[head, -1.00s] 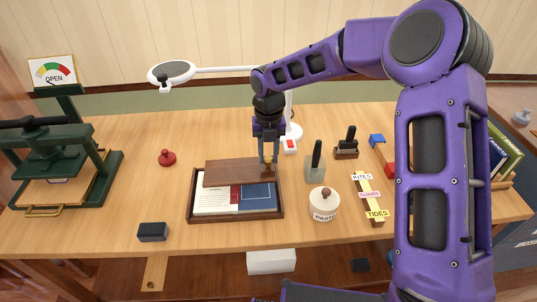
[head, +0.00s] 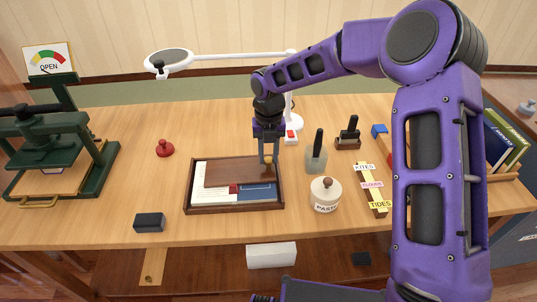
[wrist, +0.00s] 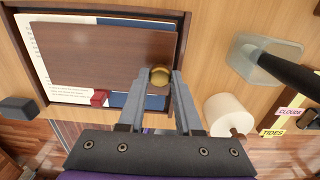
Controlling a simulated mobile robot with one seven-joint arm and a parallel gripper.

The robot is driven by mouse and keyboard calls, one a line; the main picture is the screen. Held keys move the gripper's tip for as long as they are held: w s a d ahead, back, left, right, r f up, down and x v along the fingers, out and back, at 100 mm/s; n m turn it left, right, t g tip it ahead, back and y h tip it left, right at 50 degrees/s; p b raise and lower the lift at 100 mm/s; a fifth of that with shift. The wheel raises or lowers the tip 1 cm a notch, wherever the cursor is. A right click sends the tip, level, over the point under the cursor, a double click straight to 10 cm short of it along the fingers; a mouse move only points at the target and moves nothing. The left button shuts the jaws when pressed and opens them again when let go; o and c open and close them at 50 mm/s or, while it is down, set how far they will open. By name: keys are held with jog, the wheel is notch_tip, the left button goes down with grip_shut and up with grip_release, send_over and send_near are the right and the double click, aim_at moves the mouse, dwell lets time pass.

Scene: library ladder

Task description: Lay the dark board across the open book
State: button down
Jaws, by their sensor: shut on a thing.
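The dark board (head: 232,173) is a flat brown wooden panel with a brass knob (wrist: 159,75) at its right end. It lies level over the upper part of the open book (head: 250,195), whose white and blue pages show below it. The book is in a dark wooden tray (head: 235,209). In the wrist view the board (wrist: 100,55) covers most of the pages. My gripper (head: 267,159) is shut on the brass knob, its fingers pointing down. I cannot tell whether the board touches the book or is just above it. A small red piece (wrist: 99,97) shows at the board's lower edge.
A paste jar (head: 325,194) and a brush in a grey holder (head: 316,158) stand close to the tray's right. A dark block (head: 149,222) is at front left, a red knobbed piece (head: 165,148) at back left. A green press (head: 55,155) is far left, a white lamp (head: 225,57) behind.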

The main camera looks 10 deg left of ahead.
jog(key=shift+c, duration=0.6)
grip_release()
jog(key=shift+r+p, duration=2.4)
jog(key=shift+r, duration=1.1)
